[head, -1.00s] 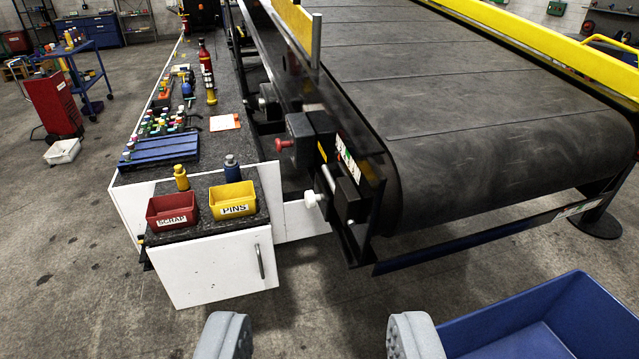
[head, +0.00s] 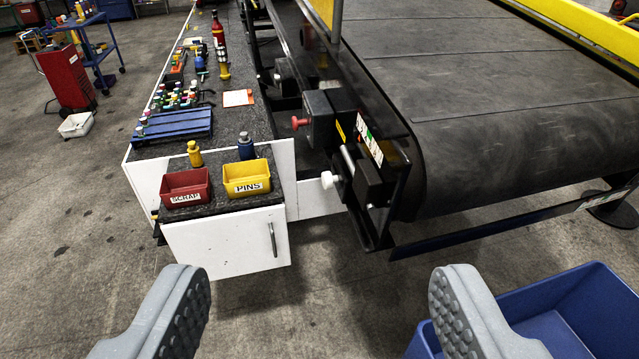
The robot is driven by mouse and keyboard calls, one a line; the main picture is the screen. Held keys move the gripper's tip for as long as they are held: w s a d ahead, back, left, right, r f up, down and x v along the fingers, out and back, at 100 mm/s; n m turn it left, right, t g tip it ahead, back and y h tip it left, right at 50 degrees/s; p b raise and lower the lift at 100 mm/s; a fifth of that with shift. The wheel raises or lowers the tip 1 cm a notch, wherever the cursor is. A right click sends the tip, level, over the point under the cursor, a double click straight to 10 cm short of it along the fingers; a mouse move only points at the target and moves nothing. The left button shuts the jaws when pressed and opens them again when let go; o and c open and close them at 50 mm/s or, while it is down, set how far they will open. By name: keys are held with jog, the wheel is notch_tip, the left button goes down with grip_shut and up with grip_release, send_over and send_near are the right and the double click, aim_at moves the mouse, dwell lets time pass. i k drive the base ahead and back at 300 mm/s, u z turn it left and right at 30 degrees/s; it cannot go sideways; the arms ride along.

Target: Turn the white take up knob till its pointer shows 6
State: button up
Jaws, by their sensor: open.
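The white take up knob (head: 329,180) sticks out to the left from the black bracket at the near end of the belt loader (head: 455,150). Its pointer and any numbers are too small to read. My gripper (head: 320,300) is open and empty, its two grey fingers wide apart in the lower part of the view. It is well short of the knob, which shows above and between the fingers.
A red knob (head: 300,123) sits just above and left of the white one. A white cabinet (head: 228,245) with a red scrap bin (head: 186,188) and yellow pins bin (head: 247,178) stands left. A blue crate (head: 590,290) lies at lower right. Floor between is clear.

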aim_at(329, 181)
jog(key=u, duration=0.3)
jog(key=i, duration=0.95)
jog(key=z, duration=0.4)
